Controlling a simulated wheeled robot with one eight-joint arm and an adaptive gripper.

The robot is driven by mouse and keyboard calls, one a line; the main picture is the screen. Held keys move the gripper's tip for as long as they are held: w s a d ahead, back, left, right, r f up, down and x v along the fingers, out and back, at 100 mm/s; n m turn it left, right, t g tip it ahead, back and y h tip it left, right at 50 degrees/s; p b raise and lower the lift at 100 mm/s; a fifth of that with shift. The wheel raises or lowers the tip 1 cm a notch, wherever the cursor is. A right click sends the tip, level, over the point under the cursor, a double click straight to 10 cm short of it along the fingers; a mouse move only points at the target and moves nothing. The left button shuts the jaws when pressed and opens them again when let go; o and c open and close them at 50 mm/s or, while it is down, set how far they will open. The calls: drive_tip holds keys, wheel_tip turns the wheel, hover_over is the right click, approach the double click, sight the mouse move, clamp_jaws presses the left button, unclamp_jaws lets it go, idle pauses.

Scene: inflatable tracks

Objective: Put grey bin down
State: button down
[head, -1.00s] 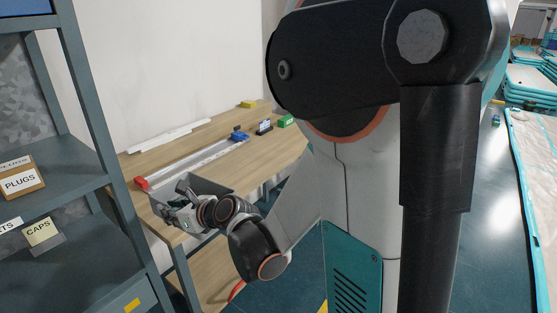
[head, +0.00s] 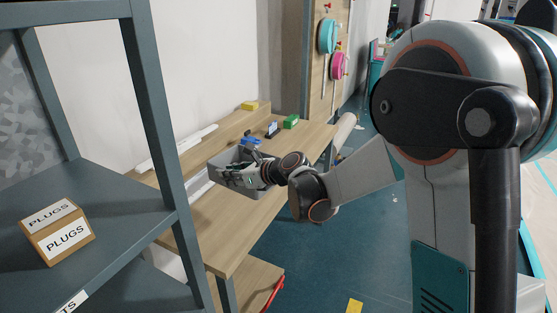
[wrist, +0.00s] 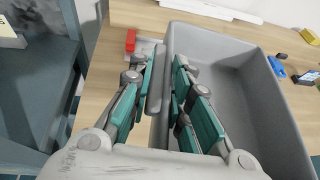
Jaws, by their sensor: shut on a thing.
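The grey bin (head: 222,160) is an open, empty rectangular tub. In the head view it is over the wooden workbench (head: 240,222), in front of the blue item on it. My gripper (head: 238,178) is at the bin's near side, and my wrist partly hides the bin. In the wrist view the bin (wrist: 235,85) fills the right side. My gripper (wrist: 163,85) is shut on its left wall, one finger outside and one inside. I cannot tell whether the bin's bottom touches the bench.
A grey shelf rack with a PLUGS box (head: 58,232) stands close on the left. A metal rail with a red end (wrist: 130,40) lies beside the bin. A blue item (head: 250,141), a black item (head: 272,129), a green block (head: 291,122) and a yellow block (head: 250,105) sit farther along the bench.

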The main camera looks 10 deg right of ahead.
drive_tip(key=w+a+r+n+g+y, duration=0.1)
drive_tip(key=a+r+n, duration=0.1)
drive_tip(key=a, duration=0.4)
drive_tip(key=b, duration=0.6)
hover_over(220, 233)
drive_tip(key=shift+f, duration=9.7)
drive_tip(key=shift+f, duration=0.15)
drive_tip(key=c, duration=1.5)
unclamp_jaws()
drive_tip(key=shift+s+d+r+p, duration=0.1)
drive_tip(key=shift+d+r+p, duration=0.05)
drive_tip(key=shift+r+p, duration=0.15)
drive_tip(key=p+v, duration=0.3)
drive_tip(key=v, duration=0.8)
drive_tip(key=shift+d+r, duration=0.1)
drive_tip(key=shift+d, duration=0.25)
